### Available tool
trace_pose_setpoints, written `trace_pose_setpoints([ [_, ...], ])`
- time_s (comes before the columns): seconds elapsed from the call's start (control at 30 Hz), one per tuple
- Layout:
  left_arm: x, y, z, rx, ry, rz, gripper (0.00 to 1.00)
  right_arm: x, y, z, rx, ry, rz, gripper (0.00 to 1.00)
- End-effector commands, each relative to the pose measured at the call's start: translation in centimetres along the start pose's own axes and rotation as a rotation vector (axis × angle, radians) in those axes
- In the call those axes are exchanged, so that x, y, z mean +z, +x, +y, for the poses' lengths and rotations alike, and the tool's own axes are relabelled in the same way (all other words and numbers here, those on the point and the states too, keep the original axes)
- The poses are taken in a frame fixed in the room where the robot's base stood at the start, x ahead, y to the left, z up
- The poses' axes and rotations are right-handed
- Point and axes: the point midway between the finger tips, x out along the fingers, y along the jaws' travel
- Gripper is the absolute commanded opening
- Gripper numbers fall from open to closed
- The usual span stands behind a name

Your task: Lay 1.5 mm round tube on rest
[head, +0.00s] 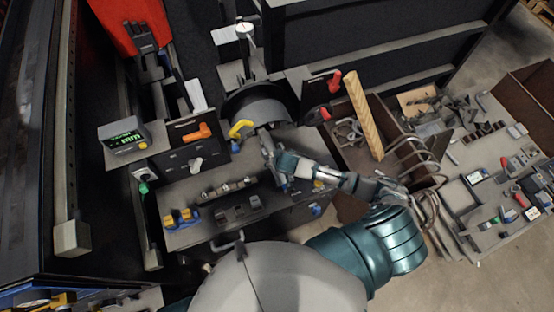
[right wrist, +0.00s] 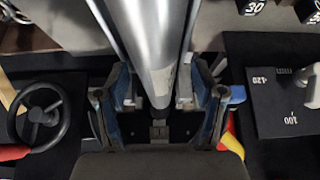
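My right gripper (head: 266,146) is at the end of the teal and grey arm that reaches in from the right, above the bench in front of the dark rounded machine part. In the right wrist view, a silver round tube (right wrist: 150,45) runs from the top edge down between the two fingers of my right gripper (right wrist: 158,95). Its near end is close to the palm. I cannot tell whether the finger pads press on it. The tube is not clear in the head view. No rest can be made out with certainty. My left gripper is not in view.
A yellow handle (head: 240,128) is close beside my right gripper. A digital readout (head: 124,140) stands at the left. A brown crate (head: 365,155) with bent tubes and a wooden bar is at right. A dark handwheel (right wrist: 40,115) shows in the wrist view.

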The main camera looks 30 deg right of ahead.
Motion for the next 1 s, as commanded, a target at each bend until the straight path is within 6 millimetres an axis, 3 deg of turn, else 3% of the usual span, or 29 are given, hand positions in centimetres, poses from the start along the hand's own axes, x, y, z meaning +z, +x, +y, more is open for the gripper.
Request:
trace_pose_setpoints([
  [0.23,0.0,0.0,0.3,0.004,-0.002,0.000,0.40,0.1,0.0,0.3,0.002,0.001,-0.002,0.70],
  [0.37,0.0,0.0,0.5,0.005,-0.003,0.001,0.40,0.0,-1.0,0.2,0.001,0.001,0.000,0.70],
  [0.8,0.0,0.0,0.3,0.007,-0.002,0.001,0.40,-0.1,-10.0,-0.5,0.004,-0.003,0.001,0.70],
  [1.0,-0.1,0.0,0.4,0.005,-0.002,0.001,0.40,0.0,-11.7,-0.3,0.005,-0.002,-0.002,0.70],
])
